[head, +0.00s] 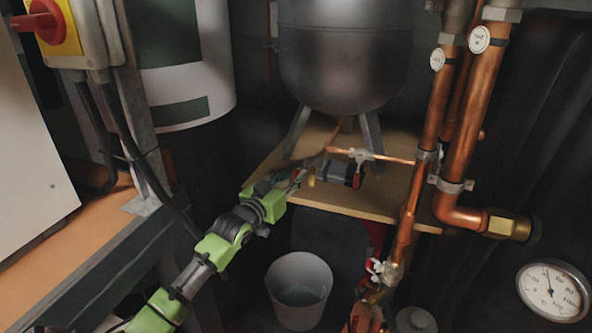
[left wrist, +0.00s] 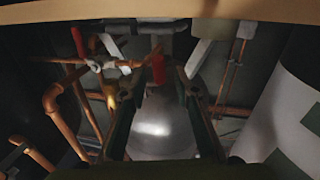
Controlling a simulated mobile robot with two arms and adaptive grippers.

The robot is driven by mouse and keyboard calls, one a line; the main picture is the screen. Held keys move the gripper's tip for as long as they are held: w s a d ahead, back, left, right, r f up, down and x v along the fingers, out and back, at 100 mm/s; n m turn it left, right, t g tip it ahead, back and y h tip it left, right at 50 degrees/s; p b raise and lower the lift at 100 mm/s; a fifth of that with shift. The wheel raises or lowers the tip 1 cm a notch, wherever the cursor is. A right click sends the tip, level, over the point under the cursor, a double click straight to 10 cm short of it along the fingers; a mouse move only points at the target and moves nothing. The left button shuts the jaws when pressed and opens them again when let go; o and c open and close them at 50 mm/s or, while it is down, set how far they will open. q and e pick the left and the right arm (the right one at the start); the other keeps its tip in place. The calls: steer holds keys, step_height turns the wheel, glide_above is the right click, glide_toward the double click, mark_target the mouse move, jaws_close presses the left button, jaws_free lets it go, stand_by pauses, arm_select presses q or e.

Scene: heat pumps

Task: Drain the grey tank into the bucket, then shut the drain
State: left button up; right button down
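The grey tank (head: 345,55) stands on legs on a wooden shelf, and its rounded body also shows in the left wrist view (left wrist: 165,130). Under it are copper pipes and a brass drain outlet (head: 311,178) with a red lever (left wrist: 158,68). My left gripper (head: 299,176) is at the drain. In the left wrist view its two fingers are apart, with the red lever between their tips; contact cannot be told. The pale bucket (head: 284,275) stands upright below the shelf. A bluish-grey surface shows inside it. No stream is visible. My right gripper is out of view.
The wooden shelf (head: 400,211) has a front edge just below the drain. Thick copper pipes (head: 470,130) and a gauge (head: 552,291) stand at right. A switch box with a red knob (head: 45,22) is at upper left.

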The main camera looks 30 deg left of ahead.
mark_target(297, 169)
arm_select(q)
steer(key=shift+w, duration=0.95)
jaws_close()
steer(key=shift+f+b, duration=0.25)
steer(key=shift+b, duration=0.05)
steer(key=t+b, duration=0.1)
steer(key=b, duration=0.3)
steer(key=w+t+b, duration=0.1)
steer(key=t+b, duration=0.1)
steer(key=b, duration=0.3)
steer(key=shift+a+f+m, duration=0.1)
steer(key=shift+a+m, duration=0.1)
steer(key=shift+m, duration=0.1)
steer(key=shift+t+b, duration=0.4)
steer(key=shift+b, duration=0.1)
steer(key=shift+r, duration=0.25)
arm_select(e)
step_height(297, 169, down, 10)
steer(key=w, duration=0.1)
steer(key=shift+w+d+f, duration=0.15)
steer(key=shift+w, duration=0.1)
